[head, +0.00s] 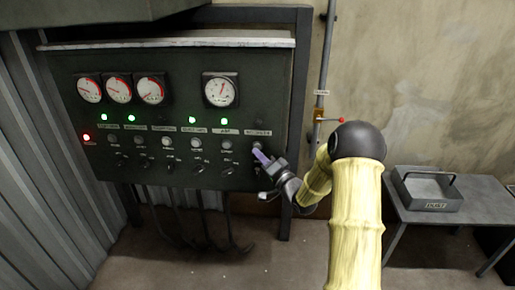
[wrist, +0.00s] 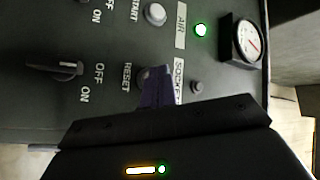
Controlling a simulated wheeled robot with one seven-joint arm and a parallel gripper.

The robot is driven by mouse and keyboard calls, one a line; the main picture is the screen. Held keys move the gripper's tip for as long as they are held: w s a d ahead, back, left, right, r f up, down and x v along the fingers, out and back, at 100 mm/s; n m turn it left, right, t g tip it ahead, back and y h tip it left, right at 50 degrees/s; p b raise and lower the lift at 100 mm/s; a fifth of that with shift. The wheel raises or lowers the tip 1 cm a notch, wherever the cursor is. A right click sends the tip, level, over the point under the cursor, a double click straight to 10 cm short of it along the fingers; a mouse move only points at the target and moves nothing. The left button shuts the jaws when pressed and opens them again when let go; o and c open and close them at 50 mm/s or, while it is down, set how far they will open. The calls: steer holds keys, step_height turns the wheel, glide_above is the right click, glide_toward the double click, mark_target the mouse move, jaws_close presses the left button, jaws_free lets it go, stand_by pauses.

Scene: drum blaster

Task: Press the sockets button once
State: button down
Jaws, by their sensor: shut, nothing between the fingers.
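The dark control panel (head: 180,165) stands at the left in the head view. The sockets column is at its right end, with a partly hidden sockets label (wrist: 178,82) in the wrist view. The grey sockets button (wrist: 143,76), beside the word RESET, is partly covered by my fingers. My gripper (head: 260,155) is shut and empty, its purple fingertips at the sockets button in the head view. In the wrist view my gripper (wrist: 158,75) overlaps the button. I cannot tell whether the tips touch it. The small sockets lamp (wrist: 197,87) is unlit.
The air button (wrist: 155,14) and its green lamp (wrist: 200,30) are in the neighbouring column. A rotary switch (wrist: 65,69) sits below the sockets button. A side table (head: 460,205) carries a grey tray (head: 425,188).

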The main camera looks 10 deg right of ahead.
steer(key=shift+w, duration=0.1)
stand_by(0.4)
steer(key=shift+w+d, duration=0.15)
steer(key=shift+w, duration=0.15)
steer(key=shift+w+d, duration=0.15)
steer(key=shift+w, duration=0.25)
stand_by(1.0)
steer(key=shift+s+a, duration=0.25)
steer(key=shift+s, duration=0.6)
steer(key=s, duration=0.1)
steer(key=s+a, duration=0.1)
steer(key=s, duration=0.2)
steer(key=shift+s+a+b, duration=0.3)
steer(key=shift+s, duration=0.1)
stand_by(0.5)
